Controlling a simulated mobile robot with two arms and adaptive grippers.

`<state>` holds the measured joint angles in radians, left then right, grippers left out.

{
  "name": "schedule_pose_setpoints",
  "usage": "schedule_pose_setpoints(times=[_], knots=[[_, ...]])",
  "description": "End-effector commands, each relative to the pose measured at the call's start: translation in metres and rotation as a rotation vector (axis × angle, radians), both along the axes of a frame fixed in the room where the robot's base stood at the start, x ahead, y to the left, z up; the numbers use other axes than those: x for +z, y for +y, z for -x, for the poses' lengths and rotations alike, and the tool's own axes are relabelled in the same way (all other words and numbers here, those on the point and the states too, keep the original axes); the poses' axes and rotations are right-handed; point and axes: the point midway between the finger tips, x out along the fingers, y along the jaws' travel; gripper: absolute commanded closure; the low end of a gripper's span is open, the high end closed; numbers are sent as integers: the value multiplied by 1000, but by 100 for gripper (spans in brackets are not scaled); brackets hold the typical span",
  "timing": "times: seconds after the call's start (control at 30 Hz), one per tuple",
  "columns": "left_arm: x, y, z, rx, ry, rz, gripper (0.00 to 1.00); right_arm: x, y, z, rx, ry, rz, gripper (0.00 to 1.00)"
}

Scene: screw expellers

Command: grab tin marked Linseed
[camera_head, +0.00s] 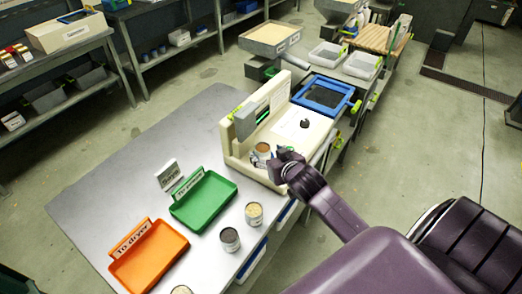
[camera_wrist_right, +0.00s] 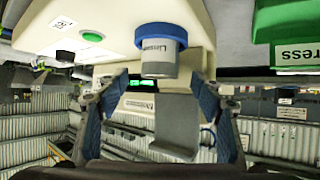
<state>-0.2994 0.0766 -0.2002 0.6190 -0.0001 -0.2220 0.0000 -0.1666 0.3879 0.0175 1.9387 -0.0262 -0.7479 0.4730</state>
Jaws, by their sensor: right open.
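The tin marked Linseed (camera_wrist_right: 158,62) is a small pale tin with a blue band in the right wrist view. In the head view a tin with brown contents (camera_head: 263,149) stands on the beige bench device (camera_head: 288,128); its label is too small to read there. My right gripper (camera_head: 281,163) is right beside that tin. In the right wrist view the gripper (camera_wrist_right: 158,82) is open, with one finger on each side of the tin's near part. I cannot tell whether either finger touches it. My left gripper is not in view.
Green (camera_head: 203,201) and orange (camera_head: 149,256) trays with signs lie on the metal table (camera_head: 100,200). Two other tins stand nearby, one pale-filled (camera_head: 254,214) and one grey (camera_head: 229,239). A blue-framed tray (camera_head: 326,95) lies behind the device. The table's left part is clear.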

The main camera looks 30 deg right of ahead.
Motion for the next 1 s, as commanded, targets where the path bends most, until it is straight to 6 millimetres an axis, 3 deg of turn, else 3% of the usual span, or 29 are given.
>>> schedule_pose_setpoints(times=[0.2, 0.37, 0.6, 0.9, 1.0], knots=[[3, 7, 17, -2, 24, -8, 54, -6, -2, -10, -1, 1, 0, 39], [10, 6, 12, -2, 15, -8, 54, -17, -5, -24, 0, 1, 1, 39], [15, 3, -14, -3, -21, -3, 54, -29, -9, -42, 1, 0, 0, 39], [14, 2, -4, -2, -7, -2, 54, -31, -9, -45, 1, 0, 0, 39], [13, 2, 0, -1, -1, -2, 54, -31, -9, -45, 1, 0, 0, 48]])
